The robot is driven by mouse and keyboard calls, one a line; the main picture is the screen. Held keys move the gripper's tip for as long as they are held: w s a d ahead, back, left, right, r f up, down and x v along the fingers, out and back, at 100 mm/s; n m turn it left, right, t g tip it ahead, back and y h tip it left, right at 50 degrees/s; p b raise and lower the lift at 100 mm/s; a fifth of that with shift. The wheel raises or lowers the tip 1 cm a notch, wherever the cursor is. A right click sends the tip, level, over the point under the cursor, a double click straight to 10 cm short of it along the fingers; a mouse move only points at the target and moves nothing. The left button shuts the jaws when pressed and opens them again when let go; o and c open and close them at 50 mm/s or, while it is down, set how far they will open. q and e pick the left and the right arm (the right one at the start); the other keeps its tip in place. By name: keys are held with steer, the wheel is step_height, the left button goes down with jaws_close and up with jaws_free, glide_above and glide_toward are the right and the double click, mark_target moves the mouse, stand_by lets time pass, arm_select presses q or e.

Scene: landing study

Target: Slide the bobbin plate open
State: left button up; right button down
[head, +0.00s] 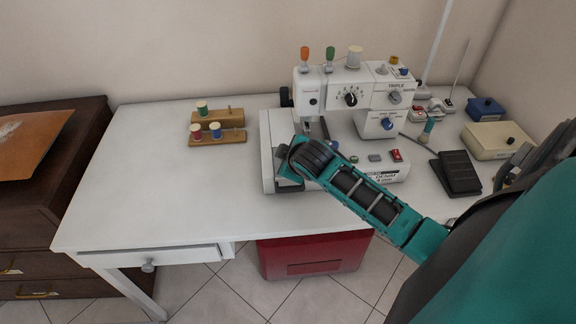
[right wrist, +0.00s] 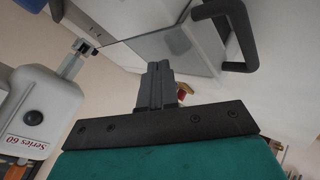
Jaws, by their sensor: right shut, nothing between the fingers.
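The white sewing machine (head: 345,90) stands on the desk, and my right arm crosses in front of its bed. My right gripper (right wrist: 158,68) is shut and empty in the right wrist view; its fingers point toward a grey, glossy plate (right wrist: 165,42), apparently the bobbin plate. A black bar handle (right wrist: 242,45) stands beside that plate, right of my fingers. I cannot tell whether the fingertips touch the plate. In the head view my wrist hides much of the bed's left part. The machine's head (right wrist: 30,115) and needle clamp (right wrist: 85,47) show at left. My left gripper is out of view.
Wooden spool racks (head: 218,138) stand left of the machine. A black foot pedal (head: 456,172), a cream box (head: 497,140) and a blue box (head: 486,107) stand at right. The left part of the white desk (head: 140,190) is clear. A red bin (head: 310,258) sits below.

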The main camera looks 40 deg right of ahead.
steer(key=shift+s+a, duration=0.3)
steer(key=shift+s, duration=0.2)
steer(key=shift+s+a, duration=0.3)
steer(key=shift+s, duration=0.2)
steer(key=shift+w+d, duration=0.15)
steer(key=shift+w, duration=0.1)
stand_by(0.6)
steer(key=shift+r, duration=0.25)
steer(key=shift+s+d+r, duration=0.1)
steer(key=shift+d+r, duration=0.05)
steer(key=shift+r, duration=0.75)
steer(key=shift+s+d+r, duration=0.1)
steer(key=shift+d+r, duration=0.05)
steer(key=shift+r, duration=0.75)
steer(key=shift+s+d+r, duration=0.1)
steer(key=shift+d+r, duration=0.05)
steer(key=shift+r, duration=0.75)
